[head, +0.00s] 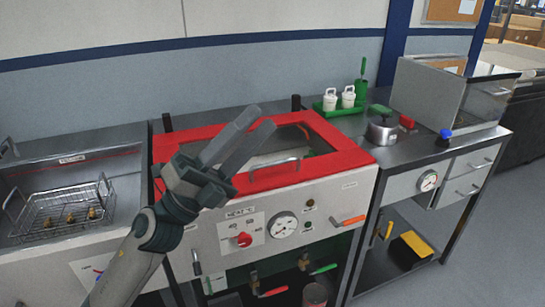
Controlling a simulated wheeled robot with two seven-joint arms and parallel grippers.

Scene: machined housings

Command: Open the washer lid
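The washer (335,203) stands in the middle of the head view, with a red-framed lid (340,144) on top. The lid lies flat and looks closed; its window shows the inside dimly. A metal bar handle (275,167) sits on the lid's front edge. My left gripper (259,119) is over the left part of the lid, left of the handle, and hides part of the frame and window. Its two fingers point up and away to the right, with a narrow gap and nothing visible between them. My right gripper is not in view.
A sink with a wire basket (62,207) is at the left. At the right, a bench holds a green tray (327,108) with white bottles, a metal pot (382,132) and a box-like unit (430,92). The wall is close behind the washer. Valve levers stick out below its front.

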